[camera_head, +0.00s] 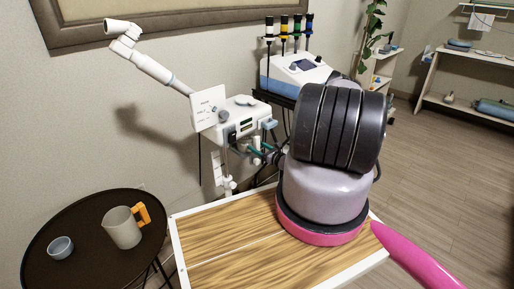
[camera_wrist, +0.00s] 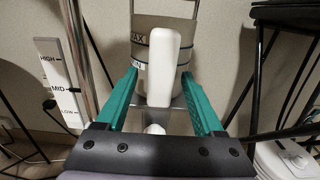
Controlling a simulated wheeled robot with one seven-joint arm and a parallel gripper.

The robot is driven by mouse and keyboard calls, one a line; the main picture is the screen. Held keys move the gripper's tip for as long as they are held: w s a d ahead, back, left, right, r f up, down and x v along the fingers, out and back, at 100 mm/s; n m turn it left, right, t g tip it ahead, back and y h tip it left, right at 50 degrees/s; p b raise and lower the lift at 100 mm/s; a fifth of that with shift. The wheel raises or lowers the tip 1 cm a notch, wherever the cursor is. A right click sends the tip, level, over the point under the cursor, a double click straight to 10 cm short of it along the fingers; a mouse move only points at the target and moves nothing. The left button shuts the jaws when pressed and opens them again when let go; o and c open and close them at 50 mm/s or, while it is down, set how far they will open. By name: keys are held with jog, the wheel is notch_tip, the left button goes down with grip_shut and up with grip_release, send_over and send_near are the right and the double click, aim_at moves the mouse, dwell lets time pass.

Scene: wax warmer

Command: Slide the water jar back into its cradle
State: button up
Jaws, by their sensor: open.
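In the wrist view the water jar, a beige cylinder with dark MAX and MIN bands, stands upright behind its thick white handle (camera_wrist: 161,68). My gripper (camera_wrist: 160,77) is open, with one teal finger on each side of the handle and a gap on both sides. Thin grey metal uprights and a grey plate (camera_wrist: 180,119) around and below the jar look like the cradle. I cannot tell how far in the jar sits. In the head view my gripper (camera_head: 260,148) is small, below the white control box (camera_head: 243,118); the jar is not clearly visible there.
A HIGH/MID/LOW scale (camera_wrist: 58,80) hangs left of the jar. Black stand legs (camera_wrist: 285,70) are close on the right. In the head view, a jointed white nozzle arm (camera_head: 150,66) rises left of the box. A round dark table (camera_head: 82,212) holds a pitcher (camera_head: 122,228) and bowl (camera_head: 60,248).

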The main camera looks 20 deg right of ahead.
jog(key=v, duration=0.7)
jog(key=shift+s+d, duration=0.15)
jog(key=shift+s, duration=0.2)
dwell(0.9)
jog(key=v, duration=1.1)
dwell(0.4)
